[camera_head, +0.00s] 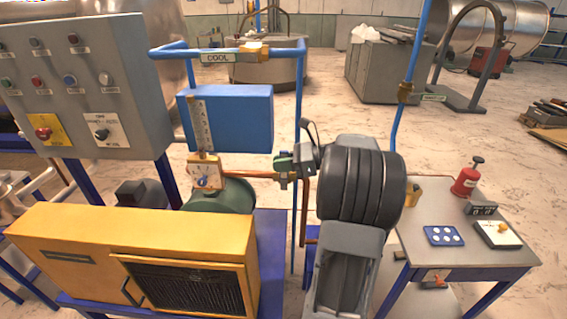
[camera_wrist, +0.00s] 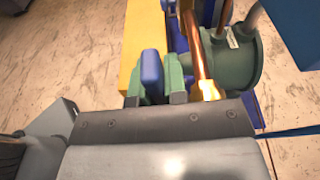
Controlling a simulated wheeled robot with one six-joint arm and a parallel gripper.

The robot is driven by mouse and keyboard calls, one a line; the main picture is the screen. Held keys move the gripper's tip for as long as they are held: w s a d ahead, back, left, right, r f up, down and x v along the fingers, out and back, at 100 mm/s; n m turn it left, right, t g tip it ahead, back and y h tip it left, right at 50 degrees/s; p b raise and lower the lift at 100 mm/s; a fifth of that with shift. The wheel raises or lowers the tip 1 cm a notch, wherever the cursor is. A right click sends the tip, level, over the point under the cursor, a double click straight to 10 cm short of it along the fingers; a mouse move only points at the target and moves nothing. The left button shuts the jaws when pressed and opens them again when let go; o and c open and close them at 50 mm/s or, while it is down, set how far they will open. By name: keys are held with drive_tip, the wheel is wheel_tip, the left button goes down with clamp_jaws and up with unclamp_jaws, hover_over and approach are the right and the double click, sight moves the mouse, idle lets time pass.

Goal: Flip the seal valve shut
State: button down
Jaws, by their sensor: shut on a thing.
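My gripper (camera_head: 292,160) reaches left from my dark arm to the copper pipe in the middle of the head view. In the wrist view its two green fingers (camera_wrist: 153,84) are closed on a blue handle (camera_wrist: 151,70), which seems to be the seal valve's lever. A brass fitting (camera_wrist: 207,90) on the copper pipe (camera_wrist: 196,45) shows just right of the fingers. The brass fitting also shows under my gripper in the head view (camera_head: 287,177). My gripper hides most of the valve, so I cannot tell how far its handle is turned.
A yellow cabinet (camera_head: 75,235) is in front. A blue pipe frame (camera_head: 300,95) rises behind my gripper. A side table (camera_head: 455,255) with small items stands right.

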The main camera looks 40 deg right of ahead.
drive_tip(key=c, duration=1.2)
unclamp_jaws()
drive_tip(key=shift+o, duration=0.2)
drive_tip(key=shift+s+d, duration=0.1)
drive_tip(key=b+v, duration=0.1)
drive_tip(key=v, duration=1.2)
drive_tip(key=shift+s+d+b, duration=0.25)
drive_tip(key=shift+b, duration=0.15)
drive_tip(key=shift+r, duration=0.1)
